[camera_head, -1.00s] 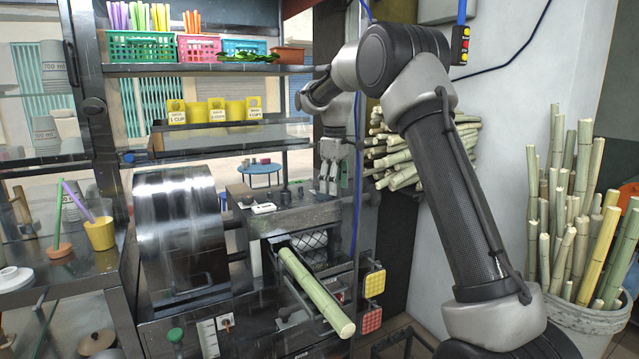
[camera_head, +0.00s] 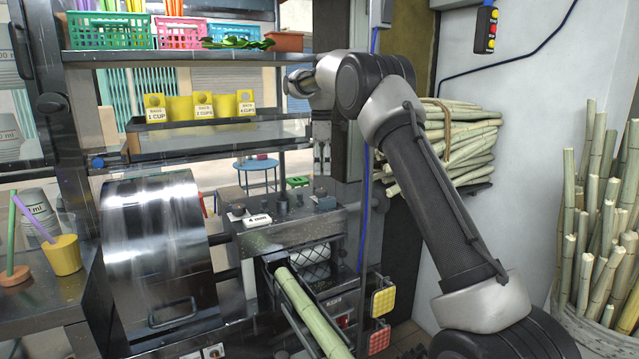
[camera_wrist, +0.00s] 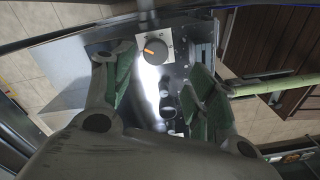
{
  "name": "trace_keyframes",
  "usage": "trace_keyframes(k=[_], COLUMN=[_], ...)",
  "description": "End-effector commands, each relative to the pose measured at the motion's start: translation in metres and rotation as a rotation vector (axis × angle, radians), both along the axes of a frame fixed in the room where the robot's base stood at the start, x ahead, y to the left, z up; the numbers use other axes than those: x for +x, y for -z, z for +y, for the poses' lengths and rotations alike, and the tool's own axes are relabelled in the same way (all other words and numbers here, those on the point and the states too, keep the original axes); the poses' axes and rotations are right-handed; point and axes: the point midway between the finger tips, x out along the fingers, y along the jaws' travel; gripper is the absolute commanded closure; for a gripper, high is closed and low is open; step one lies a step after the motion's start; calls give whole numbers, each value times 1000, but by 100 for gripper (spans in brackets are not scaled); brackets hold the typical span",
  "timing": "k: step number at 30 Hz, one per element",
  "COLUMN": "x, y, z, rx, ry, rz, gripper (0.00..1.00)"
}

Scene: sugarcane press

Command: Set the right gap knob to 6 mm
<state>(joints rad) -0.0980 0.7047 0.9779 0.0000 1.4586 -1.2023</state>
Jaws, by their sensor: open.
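The right gap knob (camera_wrist: 155,50) is a dark round knob with an orange pointer on a white square plate, near the top middle of the wrist view. The plate's marks are too small to read. In the head view, what looks like the same knob (camera_head: 325,202) sits at the right end of the press top. My gripper (camera_head: 322,174) is above it and apart from it. In the wrist view, my gripper (camera_wrist: 162,75) is open and empty, its green-padded fingers spread left and right, with the knob showing between and beyond the tips.
Dark posts (camera_head: 281,204) and a white label (camera_head: 257,219) stand on the press top left of the knob. A cane (camera_head: 308,312) sticks out of the press front. A shelf with yellow cup signs (camera_head: 204,105) is behind, left of my gripper. Bundled canes (camera_head: 455,145) are at right.

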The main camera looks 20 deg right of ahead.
Motion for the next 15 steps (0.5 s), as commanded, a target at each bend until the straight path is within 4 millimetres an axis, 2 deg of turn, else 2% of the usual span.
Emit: trace_keyframes(k=[5,15], x=[0,0], y=[9,63], z=[0,0], rx=[0,0], ry=[-5,-4], rz=[2,2], gripper=[43,43])
